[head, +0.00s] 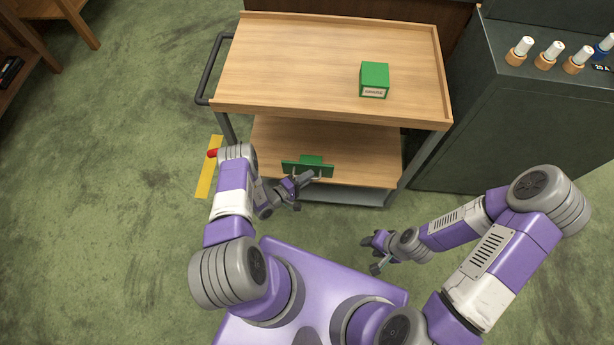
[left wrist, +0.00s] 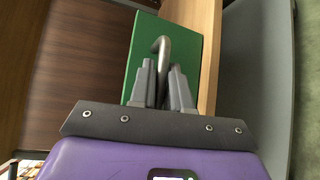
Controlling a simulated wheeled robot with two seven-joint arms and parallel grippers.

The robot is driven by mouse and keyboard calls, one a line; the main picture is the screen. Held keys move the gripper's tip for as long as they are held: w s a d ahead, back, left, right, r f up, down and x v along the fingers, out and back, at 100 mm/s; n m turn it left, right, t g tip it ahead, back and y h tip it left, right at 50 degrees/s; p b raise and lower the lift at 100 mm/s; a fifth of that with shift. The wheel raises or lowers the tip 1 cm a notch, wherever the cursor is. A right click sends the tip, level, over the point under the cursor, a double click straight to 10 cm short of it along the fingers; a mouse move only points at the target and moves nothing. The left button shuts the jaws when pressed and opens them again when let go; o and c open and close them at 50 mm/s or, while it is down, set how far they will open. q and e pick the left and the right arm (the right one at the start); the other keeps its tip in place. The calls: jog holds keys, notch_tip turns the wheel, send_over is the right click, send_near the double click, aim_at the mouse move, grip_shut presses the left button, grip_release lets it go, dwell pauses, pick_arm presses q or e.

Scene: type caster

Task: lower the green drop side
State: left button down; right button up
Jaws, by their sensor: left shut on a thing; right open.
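The green drop side (head: 292,167) is a narrow green panel at the front edge of the cart's lower wooden shelf (head: 340,150). In the left wrist view it is a flat green panel (left wrist: 183,35) with a curved grey metal handle (left wrist: 163,45). My left gripper (head: 302,188) is at the panel's front, its fingers (left wrist: 163,80) shut on the handle. The panel's exact tilt is hard to tell. My right gripper (head: 370,255) is open and empty, in front of the cart and apart from it.
A labelled green box (head: 374,78) stands on the cart's top shelf (head: 310,60). Another green piece (head: 312,159) shows behind the panel. A dark cabinet (head: 470,130) with several bottles stands at right. A yellow strip (head: 204,180) lies on the floor at left.

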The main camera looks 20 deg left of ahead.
pick_arm(q)
jog(key=shift+s+d+f+b, duration=0.25)
jog(key=shift+s+f+b, duration=0.05)
jog(key=shift+s+f, duration=0.6)
jog(key=shift+s+d+f+b, duration=0.2)
jog(key=shift+s+f+b, duration=0.1)
jog(key=shift+s+f, duration=0.55)
jog(key=shift+w, duration=0.1)
jog(key=c, duration=1.2)
grip_release()
jog(key=p+v, duration=0.2)
jog(key=v, duration=0.5)
jog(key=shift+s+a, duration=0.1)
jog(key=shift+s, duration=0.15)
